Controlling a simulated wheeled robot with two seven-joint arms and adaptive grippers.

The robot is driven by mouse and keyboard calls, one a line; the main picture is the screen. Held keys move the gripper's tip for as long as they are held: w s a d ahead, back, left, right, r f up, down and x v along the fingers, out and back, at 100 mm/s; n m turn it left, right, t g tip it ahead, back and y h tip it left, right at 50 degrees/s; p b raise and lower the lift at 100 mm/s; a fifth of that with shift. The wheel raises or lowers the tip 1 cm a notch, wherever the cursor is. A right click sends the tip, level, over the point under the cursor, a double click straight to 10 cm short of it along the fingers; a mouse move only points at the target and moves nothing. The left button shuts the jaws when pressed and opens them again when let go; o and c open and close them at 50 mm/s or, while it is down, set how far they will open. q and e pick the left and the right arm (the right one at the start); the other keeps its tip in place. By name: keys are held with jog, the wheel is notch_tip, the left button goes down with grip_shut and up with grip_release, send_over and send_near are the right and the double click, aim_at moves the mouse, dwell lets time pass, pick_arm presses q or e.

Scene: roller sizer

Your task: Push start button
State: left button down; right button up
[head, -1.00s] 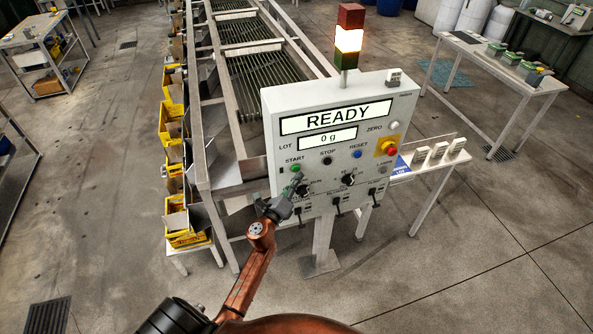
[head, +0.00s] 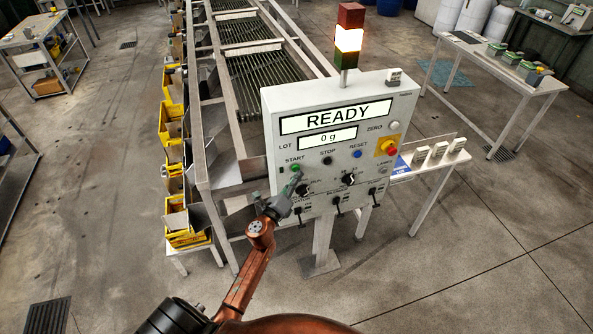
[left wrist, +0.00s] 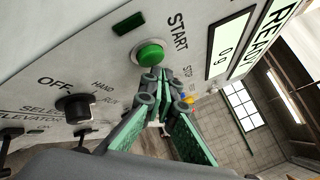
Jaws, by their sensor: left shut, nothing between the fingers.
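The green start button (left wrist: 149,54) sits on the white control panel (head: 272,110), under the START label. In the left wrist view it shows whole, just beyond my fingertips. My left gripper (left wrist: 160,82) is shut and empty, its green-padded fingers close to the button. In the head view my left gripper (head: 290,190) is in front of the panel's lower left, just below the START label. I cannot tell whether the fingertips touch the button. The panel display reads READY and 0 g. My right gripper is not in view.
A black selector knob (left wrist: 74,107) is beside the start button. The panel also carries a black stop button (head: 327,160), a blue reset button (head: 357,154) and a red emergency stop (head: 390,151). The roller machine (head: 247,70) stands behind.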

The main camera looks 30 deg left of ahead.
pick_arm(q)
jog(key=shift+w+a, duration=0.1)
dwell(0.4)
jog(key=shift+w+a, duration=0.3)
jog(key=shift+a, duration=0.1)
dwell(0.5)
jog(key=shift+d, duration=0.1)
jog(key=shift+s+d, duration=0.6)
dwell(0.3)
jog(key=shift+s+d, duration=1.65)
jog(key=shift+d, duration=0.3)
jog(key=shift+f, duration=0.1)
